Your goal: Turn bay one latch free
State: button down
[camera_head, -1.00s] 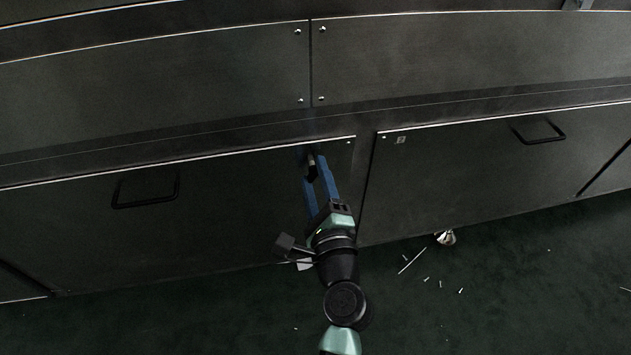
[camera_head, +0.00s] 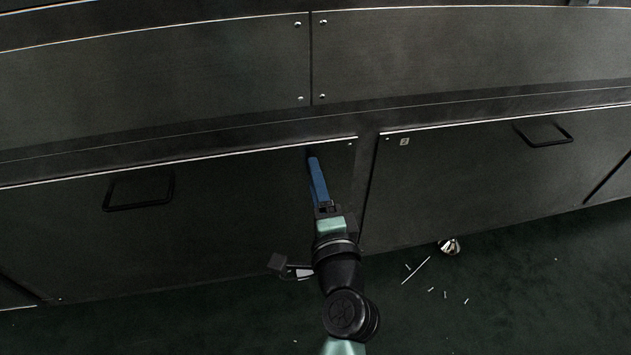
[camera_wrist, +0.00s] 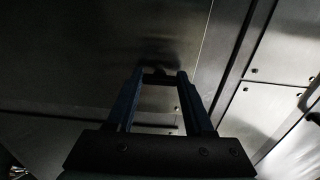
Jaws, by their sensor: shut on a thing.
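The bay one door (camera_head: 220,210) is the dark lower left panel, with a black bar handle (camera_head: 140,192), and it sits closed. My gripper (camera_head: 312,156) reaches to this door's upper right corner. In the head view its blue fingers line up one behind the other and hide the latch. In the wrist view the two fingers (camera_wrist: 160,76) are on either side of a small dark piece, the latch (camera_wrist: 157,71), at their tips. The fingers are shut on it. The latch's exact angle is too dark to tell.
The door to the right (camera_head: 480,175) carries a small label (camera_head: 404,142) and its own handle (camera_head: 543,133). Upper panels (camera_head: 450,55) with bolts run above. Small white sticks (camera_head: 416,270) and a shiny round object (camera_head: 449,247) lie on the dark green floor.

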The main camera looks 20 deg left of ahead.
dwell(0.3)
jog(key=shift+c, duration=1.4)
grip_release()
jog(key=p+v, duration=0.2)
jog(key=v, duration=1.1)
jog(key=shift+p, duration=0.35)
